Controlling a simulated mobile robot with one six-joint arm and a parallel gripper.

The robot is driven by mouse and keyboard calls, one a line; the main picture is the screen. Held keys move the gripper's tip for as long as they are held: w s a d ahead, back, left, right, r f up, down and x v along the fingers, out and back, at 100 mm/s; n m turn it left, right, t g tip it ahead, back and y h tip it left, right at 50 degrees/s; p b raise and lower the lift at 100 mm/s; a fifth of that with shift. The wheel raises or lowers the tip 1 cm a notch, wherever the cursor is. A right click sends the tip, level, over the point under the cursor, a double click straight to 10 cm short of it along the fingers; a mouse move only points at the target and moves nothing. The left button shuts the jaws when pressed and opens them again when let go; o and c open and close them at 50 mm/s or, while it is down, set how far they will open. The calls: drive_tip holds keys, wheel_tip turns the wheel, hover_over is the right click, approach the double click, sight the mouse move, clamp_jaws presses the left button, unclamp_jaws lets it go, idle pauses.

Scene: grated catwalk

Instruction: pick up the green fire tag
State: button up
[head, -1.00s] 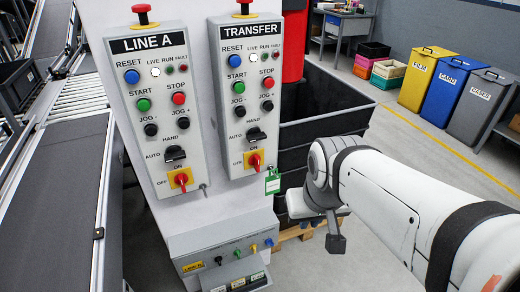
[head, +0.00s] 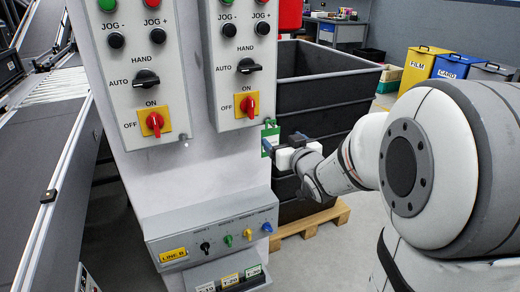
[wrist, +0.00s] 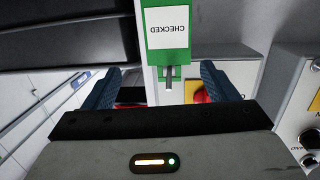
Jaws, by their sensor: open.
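The green tag (head: 270,137) hangs at the lower right edge of the right-hand control panel, partly hidden by my gripper in the head view. In the wrist view the tag (wrist: 168,58) shows upside down, with a white label reading "CHECKED" and a small grey metal piece at its end. My gripper (wrist: 160,85) is open, with one blue finger on each side of that metal piece in the picture. In the head view my gripper (head: 283,146) is close to the tag; I cannot tell whether they touch. Nothing is held.
The right-hand panel's red rotary switch (head: 249,106) is close to the tag. A key-switch box (head: 215,233) juts out below. A dark bin (head: 325,95) on a wooden pallet (head: 318,219) stands behind my gripper. Open floor lies to the right.

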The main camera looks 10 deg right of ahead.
sight(271, 135)
drive_tip(key=shift+w+a+f+n+t+y+b, duration=0.2)
drive_tip(key=shift+f+y+b, duration=0.15)
drive_tip(key=shift+f, duration=0.15)
drive_tip(key=shift+w+a+f+n+t+y+b, duration=0.1)
drive_tip(key=shift+w+a+f+y+b, duration=0.05)
drive_tip(key=shift+f+y+b, duration=0.3)
drive_tip(key=shift+w+a, duration=0.1)
drive_tip(key=shift+w, duration=0.05)
drive_tip(key=x, duration=0.5)
drive_tip(key=b+x, duration=0.1)
drive_tip(key=x, duration=0.1)
drive_tip(key=shift+w+r, duration=0.25)
drive_tip(key=shift+c, duration=0.3)
drive_tip(key=c, duration=1)
drive_tip(key=shift+a, duration=0.1)
